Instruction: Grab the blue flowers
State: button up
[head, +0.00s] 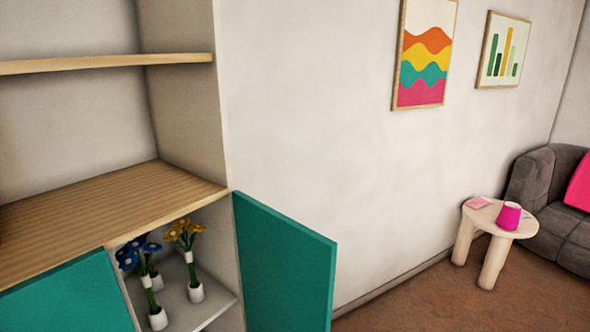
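Blue flowers (127,257) with green stems stand in small white pots inside an open cabinet compartment, at the lower left of the head view. One white pot (158,319) is at the front of the shelf; another blue-flowered stem stands just behind it, partly hidden. Yellow-orange flowers (185,232) in a white pot (196,293) stand to the right of the blue ones, close by. My gripper is not in view.
A teal door (285,265) stands open on the right of the compartment; another teal door panel (70,300) is at its left. A wooden shelf top (110,205) lies above the flowers. A round side table (500,222) and grey sofa (560,215) are far right, with open brown floor before them.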

aim_at(127, 261)
jog(key=u, duration=0.4)
jog(key=l+u, duration=0.9)
jog(key=l, duration=0.2)
jog(key=k+l+u, duration=0.15)
jog(key=l+u, duration=0.3)
jog(key=k+l+u, duration=0.2)
jog(key=l+u, duration=0.25)
jog(key=i+l+u, duration=0.1)
jog(key=l, duration=0.3)
jog(key=i+l+u, duration=0.1)
jog(key=l, duration=0.25)
jog(key=l+u, duration=0.1)
jog(key=l, duration=0.3)
jog(key=i+l+u, duration=0.25)
jog(key=i+l, duration=0.2)
jog(key=i, duration=0.15)
